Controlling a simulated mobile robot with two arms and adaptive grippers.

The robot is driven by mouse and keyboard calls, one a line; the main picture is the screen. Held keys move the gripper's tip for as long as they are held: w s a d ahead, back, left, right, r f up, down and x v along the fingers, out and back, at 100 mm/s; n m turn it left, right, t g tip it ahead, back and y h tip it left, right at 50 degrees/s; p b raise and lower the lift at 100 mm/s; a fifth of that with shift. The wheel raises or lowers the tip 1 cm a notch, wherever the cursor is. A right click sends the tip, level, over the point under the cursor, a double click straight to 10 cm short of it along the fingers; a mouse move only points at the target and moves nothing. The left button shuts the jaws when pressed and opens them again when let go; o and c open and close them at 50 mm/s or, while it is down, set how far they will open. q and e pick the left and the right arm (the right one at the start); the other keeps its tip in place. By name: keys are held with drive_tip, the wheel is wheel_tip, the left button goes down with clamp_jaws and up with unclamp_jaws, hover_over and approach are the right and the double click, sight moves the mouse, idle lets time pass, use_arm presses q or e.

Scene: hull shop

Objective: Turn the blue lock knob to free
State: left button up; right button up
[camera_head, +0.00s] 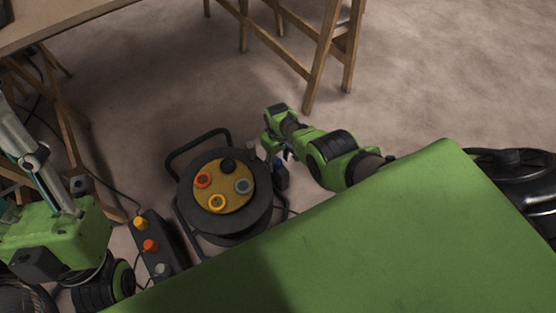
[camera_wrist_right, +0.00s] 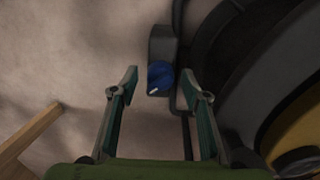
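The blue lock knob (camera_wrist_right: 160,76) sits on a small dark box (camera_wrist_right: 160,45) in the right wrist view. A short white mark on the knob's rim points down and slightly left. My right gripper (camera_wrist_right: 158,82) is open, with one finger on each side of the knob and a gap to it on both sides. In the head view my right gripper (camera_head: 279,147) is at the right side of the cable reel (camera_head: 225,225) and covers much of the knob. My left arm is at the left edge; its finger opening is not clear.
The reel's yellow face (camera_head: 227,202) carries several round coloured sockets. A dark control box (camera_head: 156,247) with yellow, orange and grey buttons stands left of it. A wooden trestle (camera_head: 325,60) stands behind. Bare floor (camera_head: 440,80) lies to the right.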

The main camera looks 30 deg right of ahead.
sight(278, 160)
drive_tip(key=shift+r, duration=0.15)
wheel_tip(278, 160, up, 12)
idle(1.1)
idle(0.4)
